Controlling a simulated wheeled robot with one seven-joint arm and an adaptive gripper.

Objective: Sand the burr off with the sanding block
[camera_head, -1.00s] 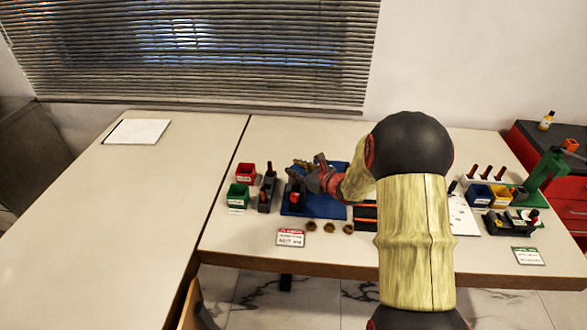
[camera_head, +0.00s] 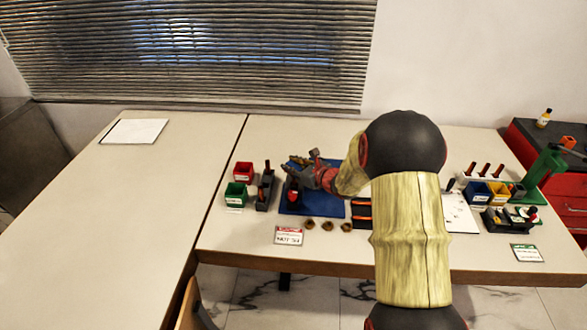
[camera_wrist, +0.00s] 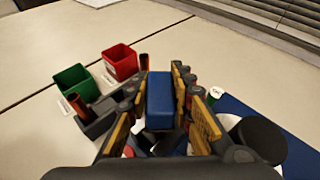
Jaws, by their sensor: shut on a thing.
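My gripper (camera_head: 296,168) is over the blue mat (camera_head: 330,204) in the head view. In the wrist view my gripper (camera_wrist: 168,105) is shut on a blue block (camera_wrist: 160,98), which sits between the yellow-padded fingers and looks like the sanding block. A round white part with a dark cylindrical top (camera_wrist: 258,138) stands close on the right, by the blue mat (camera_wrist: 290,142). The fingers hide most of what is beneath the block. I cannot make out the burr, nor whether the block touches anything.
A red bin (camera_head: 243,172) and a green bin (camera_head: 236,194) stand left of the mat, beside a dark holder (camera_head: 265,192). Several brown rings (camera_head: 327,226) lie in front, near a sign card (camera_head: 289,236). The left table (camera_head: 130,210) is mostly clear.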

